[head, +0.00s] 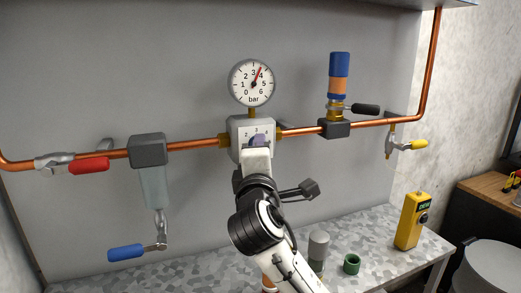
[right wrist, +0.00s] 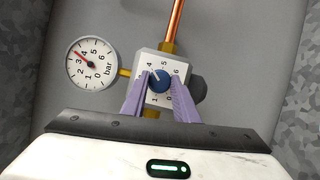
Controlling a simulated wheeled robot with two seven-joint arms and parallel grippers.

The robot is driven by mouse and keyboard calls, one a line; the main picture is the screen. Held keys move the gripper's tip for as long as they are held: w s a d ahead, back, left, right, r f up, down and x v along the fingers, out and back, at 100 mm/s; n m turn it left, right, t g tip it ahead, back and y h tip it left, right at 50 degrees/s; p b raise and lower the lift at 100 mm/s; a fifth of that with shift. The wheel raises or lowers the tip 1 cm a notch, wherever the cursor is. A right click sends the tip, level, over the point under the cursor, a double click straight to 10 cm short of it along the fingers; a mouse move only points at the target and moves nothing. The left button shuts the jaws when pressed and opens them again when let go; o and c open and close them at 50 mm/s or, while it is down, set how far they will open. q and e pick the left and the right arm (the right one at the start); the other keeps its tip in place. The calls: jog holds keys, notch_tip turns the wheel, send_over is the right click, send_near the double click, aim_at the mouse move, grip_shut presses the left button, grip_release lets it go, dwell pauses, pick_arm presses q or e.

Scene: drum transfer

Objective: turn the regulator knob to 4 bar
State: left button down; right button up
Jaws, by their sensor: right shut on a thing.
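The regulator (head: 237,133) is a pale grey block on the copper pipe, below a round bar gauge (head: 252,82). Its round blue knob (right wrist: 159,82) shows in the right wrist view, with numbers around it and a white pointer mark near the 4. The gauge also shows in the right wrist view (right wrist: 91,63); its red needle stands between 3 and 4. My right gripper (head: 258,142) is at the regulator's front, hiding the knob in the head view. Its purple fingers (right wrist: 160,92) are shut on the knob, one either side. My left gripper is not in view.
Red (head: 88,165), blue (head: 126,252), black (head: 365,109) and yellow (head: 411,145) valve handles stand out from the piping. A blue-and-orange cylinder (head: 339,75) is right of the gauge. A yellow box (head: 411,220), green ring (head: 351,264) and grey cylinder (head: 318,246) are on the bench.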

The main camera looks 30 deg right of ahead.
jog(key=o, duration=1.1)
jog(key=v, duration=1)
jog(key=shift+s+a+b, duration=0.1)
jog(key=shift+s+b, duration=0.05)
jog(key=shift+b, duration=0.25)
